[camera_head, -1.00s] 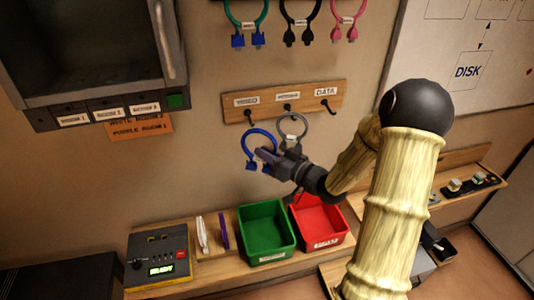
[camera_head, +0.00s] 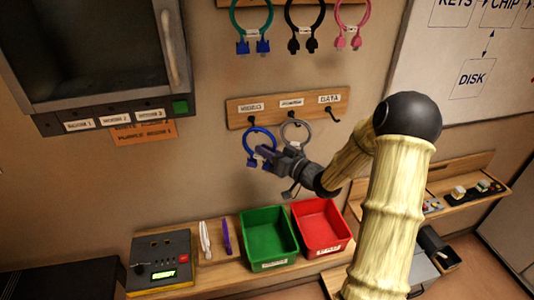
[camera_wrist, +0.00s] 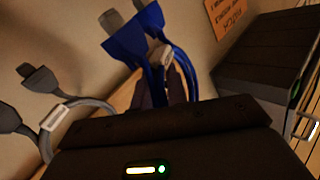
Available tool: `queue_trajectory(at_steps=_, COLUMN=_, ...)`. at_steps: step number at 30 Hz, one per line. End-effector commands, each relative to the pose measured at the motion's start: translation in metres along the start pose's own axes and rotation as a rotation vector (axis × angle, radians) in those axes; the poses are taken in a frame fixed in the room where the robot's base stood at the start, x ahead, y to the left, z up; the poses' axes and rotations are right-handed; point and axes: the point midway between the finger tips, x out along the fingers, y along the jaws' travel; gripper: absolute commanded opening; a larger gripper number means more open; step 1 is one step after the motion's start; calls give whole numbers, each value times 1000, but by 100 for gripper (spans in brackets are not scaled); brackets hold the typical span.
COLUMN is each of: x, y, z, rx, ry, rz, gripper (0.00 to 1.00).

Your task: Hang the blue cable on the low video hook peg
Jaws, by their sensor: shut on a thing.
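The blue cable (camera_head: 248,132) is a loop with blue plugs, upright just below the left peg of the low wooden hook board (camera_head: 285,98). That peg (camera_head: 250,119), under the video label, is at or close to the loop's top; I cannot tell whether the loop is around it. My gripper (camera_head: 267,153) is shut on the blue cable at its lower right side, near the plugs. In the wrist view the blue plugs (camera_wrist: 133,30) and the cable's white tag (camera_wrist: 166,57) show at my fingers; the loop's top and the peg are not clearly seen there.
A grey cable (camera_head: 307,128) hangs from the middle peg, close beside my gripper. The data peg (camera_head: 333,117) is empty. Teal (camera_head: 237,18), black (camera_head: 290,15) and pink (camera_head: 340,20) cables hang above. Green (camera_head: 268,234) and red (camera_head: 321,226) bins stand below.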

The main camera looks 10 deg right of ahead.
Motion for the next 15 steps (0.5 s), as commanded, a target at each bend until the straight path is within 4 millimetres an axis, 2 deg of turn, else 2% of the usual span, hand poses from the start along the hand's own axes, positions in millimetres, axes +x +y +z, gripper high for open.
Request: queue_trajectory(at_steps=15, x=21, y=14, z=-3, rx=-1, ry=1, rz=-3, gripper=0)
